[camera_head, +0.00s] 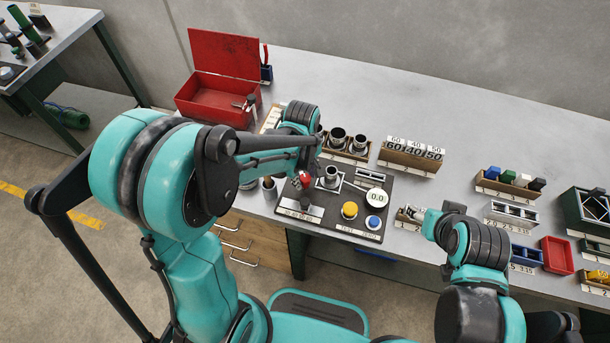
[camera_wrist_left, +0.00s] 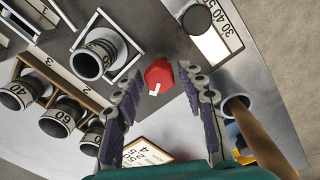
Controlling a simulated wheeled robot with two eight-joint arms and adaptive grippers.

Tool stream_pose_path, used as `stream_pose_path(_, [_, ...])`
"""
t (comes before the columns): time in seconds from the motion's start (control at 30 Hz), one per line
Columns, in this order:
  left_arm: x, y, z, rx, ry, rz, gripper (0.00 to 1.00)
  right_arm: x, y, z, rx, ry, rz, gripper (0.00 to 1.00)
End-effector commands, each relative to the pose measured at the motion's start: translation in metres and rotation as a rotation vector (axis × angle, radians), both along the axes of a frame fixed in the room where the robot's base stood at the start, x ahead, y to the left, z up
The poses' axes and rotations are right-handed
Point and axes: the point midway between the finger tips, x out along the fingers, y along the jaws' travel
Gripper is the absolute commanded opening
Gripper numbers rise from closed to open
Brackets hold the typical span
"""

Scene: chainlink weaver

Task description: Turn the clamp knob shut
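The red clamp knob (camera_head: 304,179) is on the dark fixture board (camera_head: 340,224). In the left wrist view the knob (camera_wrist_left: 159,76) is a faceted red cap with a white mark. My left gripper (camera_wrist_left: 159,70) is open, its fingertips apart on either side of the knob in that view. Contact and height above it cannot be told. In the head view my left wrist hides most of that gripper. My right gripper (camera_head: 414,214) is over the table at the right of the board, beside a small block; its finger opening is too small to tell.
Close to the knob are a metal ring holder (camera_head: 329,178), a scale plate (camera_head: 300,213), a yellow button (camera_head: 349,210), a blue button (camera_head: 373,222) and a round 0.0 dial (camera_head: 376,198). Behind stand numbered blocks (camera_head: 411,155) and an open red toolbox (camera_head: 190,101).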

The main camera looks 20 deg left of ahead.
Motion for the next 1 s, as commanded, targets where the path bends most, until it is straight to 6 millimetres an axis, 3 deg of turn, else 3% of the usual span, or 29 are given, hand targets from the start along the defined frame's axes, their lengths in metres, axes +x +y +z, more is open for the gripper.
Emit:
stream_pose_path(0.03, [0.0000, 0.0000, 0.0001, 0.000, 0.000, 0.000, 0.21, 0.0000, 0.0000, 0.0000, 0.000, 0.000, 0.000, 0.54])
stream_pose_path(0.1, [0.0000, 0.0000, 0.0001, 0.000, 0.000, 0.000, 0.02, 0.0000, 0.0000, 0.0000, 0.000, 0.000, 0.000, 0.54])
stream_pose_path(0.13, [0.0000, 0.0000, 0.0001, 0.000, 0.000, 0.000, 0.00, 0.0000, 0.0000, 0.0000, 0.000, 0.000, 0.000, 0.54])
stream_pose_path(0.57, [0.0001, 0.0003, -0.0001, 0.000, 0.000, -0.067, 0.00, 0.0000, 0.0000, -0.0010, 0.000, 0.000, 0.000, 0.54])
stream_pose_path(1.0, [0.0003, 0.0010, -0.0003, 0.001, 0.001, -0.421, 0.00, 0.0000, 0.0000, -0.0048, 0.000, 0.000, 0.000, 0.54])
